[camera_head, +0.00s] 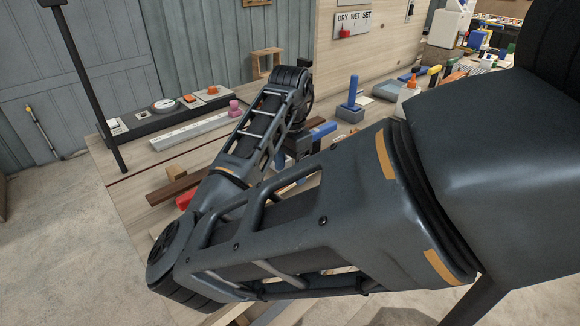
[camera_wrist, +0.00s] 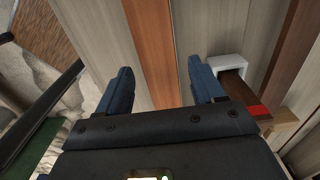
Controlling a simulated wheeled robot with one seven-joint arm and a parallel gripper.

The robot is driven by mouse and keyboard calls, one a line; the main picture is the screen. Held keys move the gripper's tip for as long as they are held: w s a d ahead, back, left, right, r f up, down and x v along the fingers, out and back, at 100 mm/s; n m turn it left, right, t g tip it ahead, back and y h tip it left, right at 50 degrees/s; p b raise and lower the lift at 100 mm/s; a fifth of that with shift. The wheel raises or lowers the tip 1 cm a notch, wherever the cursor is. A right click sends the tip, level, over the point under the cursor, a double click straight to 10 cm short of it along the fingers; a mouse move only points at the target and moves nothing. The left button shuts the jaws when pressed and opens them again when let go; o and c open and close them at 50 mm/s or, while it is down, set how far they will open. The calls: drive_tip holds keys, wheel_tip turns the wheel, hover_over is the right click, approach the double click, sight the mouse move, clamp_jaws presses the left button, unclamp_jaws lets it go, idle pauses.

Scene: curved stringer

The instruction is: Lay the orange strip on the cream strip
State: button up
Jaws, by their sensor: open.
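The orange strip (camera_wrist: 152,45) is a long, flat, orange-brown wooden piece in the wrist view. It runs from the top edge down between the fingers of my gripper (camera_wrist: 160,65). The two blue fingers are open, with a visible space on each side of the strip. I cannot tell their height above it. Pale wood lies on both sides of the strip, and I cannot single out the cream strip from it. In the head view my arm hides most of the work area around the gripper.
A white bracket (camera_wrist: 229,63) and a dark brown block with a red end (camera_wrist: 240,92) are right of the fingers. In the head view, a blue-handled tool (camera_head: 352,92) stands beyond the arm. A grey rail (camera_head: 190,130) and a black gauge tray (camera_head: 150,118) lie at the back left.

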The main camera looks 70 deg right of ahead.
wheel_tip(320, 180, up, 13)
drive_tip(key=p, duration=0.1)
idle(0.5)
